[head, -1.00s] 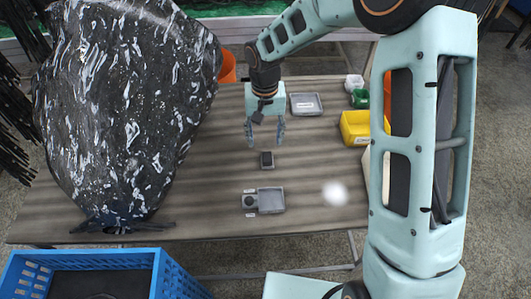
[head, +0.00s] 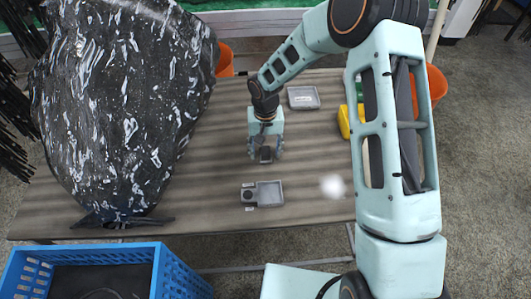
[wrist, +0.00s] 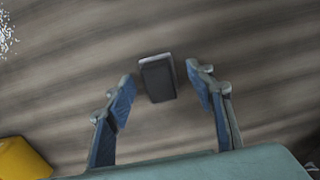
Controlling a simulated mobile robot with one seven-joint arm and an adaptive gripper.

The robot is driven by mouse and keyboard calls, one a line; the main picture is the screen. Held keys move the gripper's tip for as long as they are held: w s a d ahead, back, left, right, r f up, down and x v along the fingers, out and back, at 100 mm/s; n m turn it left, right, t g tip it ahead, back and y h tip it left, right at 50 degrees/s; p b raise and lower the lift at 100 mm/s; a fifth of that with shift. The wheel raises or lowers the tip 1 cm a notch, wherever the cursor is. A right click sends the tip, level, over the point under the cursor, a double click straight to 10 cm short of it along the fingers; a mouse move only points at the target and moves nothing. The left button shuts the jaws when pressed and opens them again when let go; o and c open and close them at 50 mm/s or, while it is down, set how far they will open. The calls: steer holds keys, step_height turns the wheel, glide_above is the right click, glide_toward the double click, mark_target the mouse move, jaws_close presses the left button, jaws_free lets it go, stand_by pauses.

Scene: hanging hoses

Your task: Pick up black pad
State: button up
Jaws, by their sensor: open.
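The black pad (wrist: 157,78) is a small dark block with a grey edge, lying on the wooden table. In the wrist view it sits between and slightly beyond the tips of my open gripper (wrist: 160,84), with clear space to both fingers. In the head view my gripper (head: 265,154) points down over the black pad (head: 265,155), which shows between the fingers. The gripper holds nothing. I cannot tell its exact height above the pad.
Another grey tray (head: 303,98) is behind. A yellow bin (head: 344,121) stands right. A large speckled black sheet (head: 120,110) fills the left. A blue crate (head: 180,272) is in front.

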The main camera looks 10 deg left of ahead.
steer(key=shift+c, duration=0.6)
steer(key=c, duration=1.1)
steer(key=shift+r, duration=0.6)
steer(key=w+d+r, duration=0.1)
steer(key=d+r, duration=1)
steer(key=d, duration=0.3)
steer(key=shift+w+r+b, duration=0.3)
steer(key=shift+w+r, duration=0.05)
